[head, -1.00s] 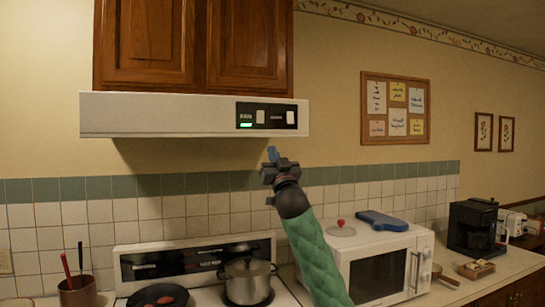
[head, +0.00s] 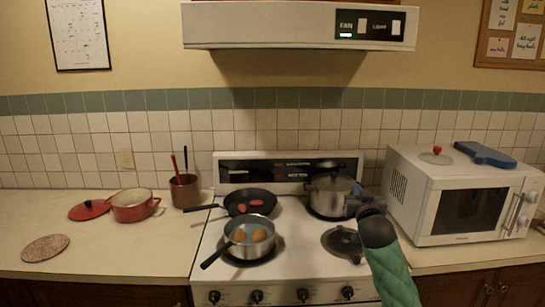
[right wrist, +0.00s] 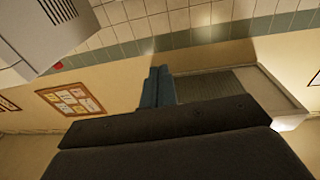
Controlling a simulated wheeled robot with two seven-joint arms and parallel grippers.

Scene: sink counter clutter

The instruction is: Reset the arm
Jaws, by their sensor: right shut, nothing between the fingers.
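My right gripper (head: 357,190) is shut and empty. In the head view it shows over the back right of the stove, at the right edge of the lidded steel pot (head: 328,192); I cannot tell how far apart they are. Its green-sleeved arm comes up from the lower right. In the right wrist view, its blue-grey fingers (right wrist: 158,86) are together with nothing between them, and point toward the wall and hood. My left gripper is not in view.
The range hood (head: 290,28), its fan light green, hangs above the stove (head: 290,270). A dark frying pan (head: 248,202) and a saucepan (head: 248,238) stand on the left burners. The microwave (head: 465,200) is close right of my arm. The left counter's front is mostly clear.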

